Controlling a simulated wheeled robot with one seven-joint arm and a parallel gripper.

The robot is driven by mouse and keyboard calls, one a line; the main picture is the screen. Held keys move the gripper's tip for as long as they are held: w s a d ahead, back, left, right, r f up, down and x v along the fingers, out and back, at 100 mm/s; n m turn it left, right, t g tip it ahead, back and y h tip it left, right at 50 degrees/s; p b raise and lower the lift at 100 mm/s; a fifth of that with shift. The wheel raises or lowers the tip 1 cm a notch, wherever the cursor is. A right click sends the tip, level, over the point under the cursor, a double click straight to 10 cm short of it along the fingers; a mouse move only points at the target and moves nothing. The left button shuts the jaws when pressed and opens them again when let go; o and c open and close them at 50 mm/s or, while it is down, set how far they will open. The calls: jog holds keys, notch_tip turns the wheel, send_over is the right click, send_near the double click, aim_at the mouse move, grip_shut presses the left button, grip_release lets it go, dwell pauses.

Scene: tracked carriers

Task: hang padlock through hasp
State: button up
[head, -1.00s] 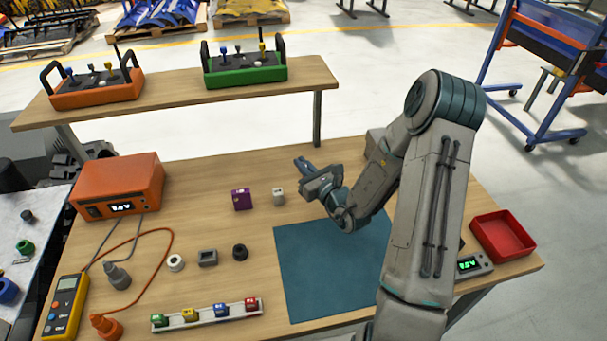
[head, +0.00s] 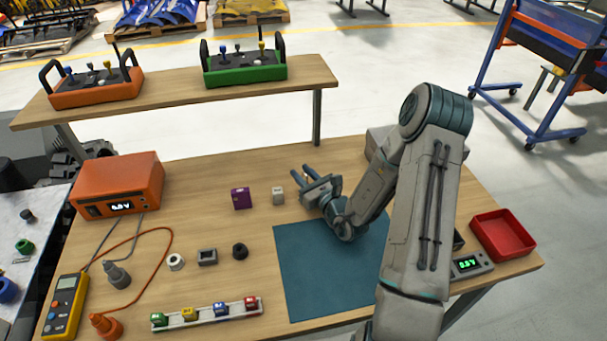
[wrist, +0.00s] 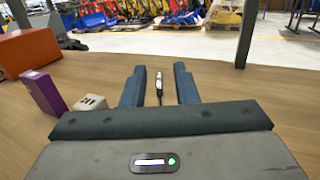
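My gripper (head: 301,170) is open above the table, beyond the blue mat (head: 305,265). Its two fingers are apart in the wrist view (wrist: 160,82). A small pale and dark item (wrist: 141,76) shows in the gap between them; I cannot tell what it is or how far off it lies. I cannot pick out a padlock or a hasp for certain. A purple block (head: 240,198) and a pale grey block (head: 278,196) stand left of my gripper.
An orange power supply (head: 118,184) stands at the left, with a yellow multimeter (head: 64,306) in front. A red tray (head: 503,234) sits at the right. A raised shelf (head: 180,95) with two controllers runs behind. The mat is clear apart from my arm over it.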

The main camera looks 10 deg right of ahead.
jog(key=shift+r, duration=0.15)
jog(key=b+v, duration=0.2)
jog(key=v, duration=0.9)
jog(key=shift+s+d, duration=0.2)
jog(key=shift+s, duration=0.1)
jog(key=s+a+r+n+g+y, duration=0.4)
jog(key=s+a+n+g, duration=0.35)
jog(key=n, duration=0.25)
jog(key=s+a+r+n+g+y, duration=0.3)
jog(key=s+a+r+n+g, duration=0.25)
jog(key=a+n+g, duration=0.3)
jog(key=s+d+n+g+h, duration=0.3)
jog(key=s+d+n+h, duration=0.1)
jog(key=s+n+h, duration=0.35)
jog(key=w+d+r+n+t+h, duration=0.1)
jog(key=d+r+n+t+h, duration=0.3)
jog(key=d, duration=0.4)
jog(key=shift+w+r+n+t+h, duration=0.4)
jog(key=shift+r+n+h, duration=0.3)
jog(key=shift+r+h, duration=0.35)
